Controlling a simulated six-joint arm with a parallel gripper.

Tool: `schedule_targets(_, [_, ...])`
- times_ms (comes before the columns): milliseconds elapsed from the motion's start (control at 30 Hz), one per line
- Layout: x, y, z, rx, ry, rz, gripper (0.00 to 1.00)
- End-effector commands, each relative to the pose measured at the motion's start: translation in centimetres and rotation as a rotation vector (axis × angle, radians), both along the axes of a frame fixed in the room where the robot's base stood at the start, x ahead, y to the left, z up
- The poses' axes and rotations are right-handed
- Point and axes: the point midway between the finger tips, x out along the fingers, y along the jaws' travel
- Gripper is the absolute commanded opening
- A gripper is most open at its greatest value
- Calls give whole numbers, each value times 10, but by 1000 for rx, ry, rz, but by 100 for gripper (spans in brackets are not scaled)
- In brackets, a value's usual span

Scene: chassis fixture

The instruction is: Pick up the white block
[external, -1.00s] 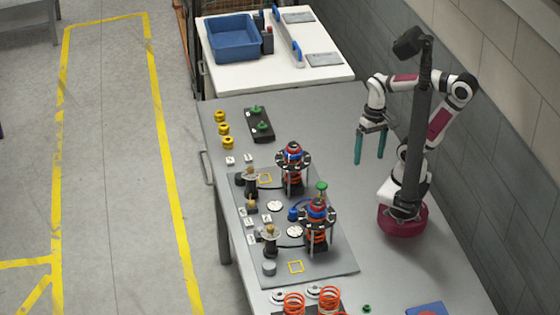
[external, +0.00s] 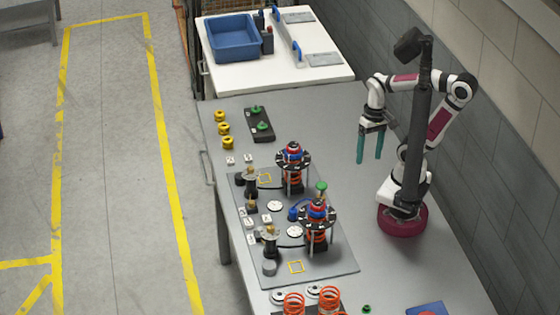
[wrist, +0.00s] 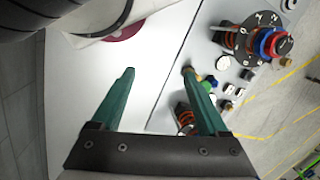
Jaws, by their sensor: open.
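Several small white blocks stand at the left side of the grey table: one white block (external: 230,160) near the table's left edge, another (external: 248,158) beside it, and more, including one (external: 251,239), on the left of the grey plate (external: 335,265). Which one the task means I cannot tell. My gripper (external: 369,160) hangs fingers down above the bare right part of the table, well apart from the blocks. Its two teal fingers are open with nothing between them. In the wrist view my gripper (wrist: 160,72) is over empty table, and small white pieces (wrist: 240,92) lie to its right.
Two round assemblies with orange springs, one (external: 293,155) and another (external: 317,213), stand tall on the plate. Yellow parts (external: 223,129) and a black holder with green knobs (external: 259,124) lie behind. A blue bin (external: 233,40) is on the white table. The table's right side is mostly clear.

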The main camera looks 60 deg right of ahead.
Motion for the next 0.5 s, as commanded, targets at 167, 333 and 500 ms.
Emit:
schedule_targets(167, [5, 1, 2, -2, -2, 22, 78])
schedule_targets(333, [97, 33, 21, -45, -33, 427, 78])
schedule_targets(500, [202, 126, -7, -95, -83, 962, 78])
